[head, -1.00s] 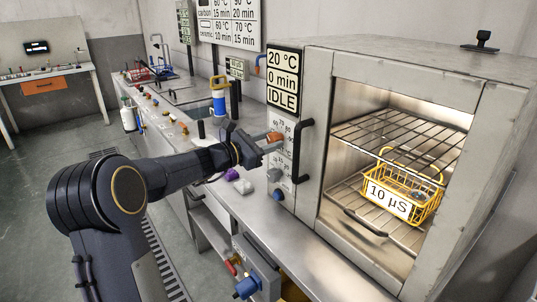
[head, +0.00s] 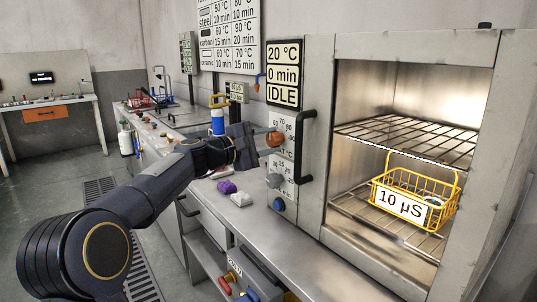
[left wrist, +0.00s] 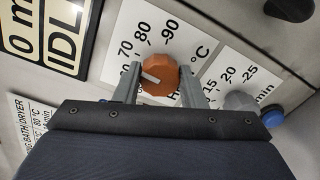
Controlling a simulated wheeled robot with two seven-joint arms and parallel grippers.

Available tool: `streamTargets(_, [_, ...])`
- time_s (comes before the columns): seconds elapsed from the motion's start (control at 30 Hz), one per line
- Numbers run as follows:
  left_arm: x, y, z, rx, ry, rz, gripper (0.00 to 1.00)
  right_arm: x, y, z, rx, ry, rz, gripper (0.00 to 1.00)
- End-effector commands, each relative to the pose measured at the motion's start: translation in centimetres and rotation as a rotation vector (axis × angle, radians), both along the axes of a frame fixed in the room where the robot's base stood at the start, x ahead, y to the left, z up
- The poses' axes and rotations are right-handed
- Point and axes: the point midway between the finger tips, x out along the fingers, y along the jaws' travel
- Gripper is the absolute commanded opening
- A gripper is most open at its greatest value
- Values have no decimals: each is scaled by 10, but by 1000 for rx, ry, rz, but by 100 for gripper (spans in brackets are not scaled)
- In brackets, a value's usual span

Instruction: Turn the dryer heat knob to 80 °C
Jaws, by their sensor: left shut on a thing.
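The orange heat knob (head: 274,139) sits on the dryer's front panel below the display; it also shows in the left wrist view (left wrist: 156,76). My left gripper (left wrist: 158,88) is shut on it, one finger on each side. The knob's white pointer line aims left in the wrist view, to the lower side of the 70 mark; the exact reading is unclear. The dial marks 70, 80 and 90 show above the knob. The dryer display (head: 283,73) reads 20 °C, 0 min, IDLE. My right gripper is not in view.
A grey minute knob (head: 274,181) and blue button (head: 279,204) sit below the heat knob. A black door handle (head: 303,147) stands close to the right. The open dryer chamber holds a yellow basket (head: 448,216) labelled 10 µS. Purple (head: 227,187) and white lumps lie on the counter.

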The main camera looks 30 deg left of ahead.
Motion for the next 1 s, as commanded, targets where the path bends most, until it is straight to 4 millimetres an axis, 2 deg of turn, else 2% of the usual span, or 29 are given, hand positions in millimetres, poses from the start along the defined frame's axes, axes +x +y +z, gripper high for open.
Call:
streamTargets(0.03, [0, 0, -7, 44, -18, 0, 14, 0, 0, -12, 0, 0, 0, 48])
streamTargets(0.4, [0, 0, -6, 345, -142, -1, 14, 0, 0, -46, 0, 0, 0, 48])
streamTargets(0.7, [0, 0, -5, 506, -207, -3, 14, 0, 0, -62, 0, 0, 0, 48])
streamTargets(1.0, [0, 0, -3, 571, -233, -3, 14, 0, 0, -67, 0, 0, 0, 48])
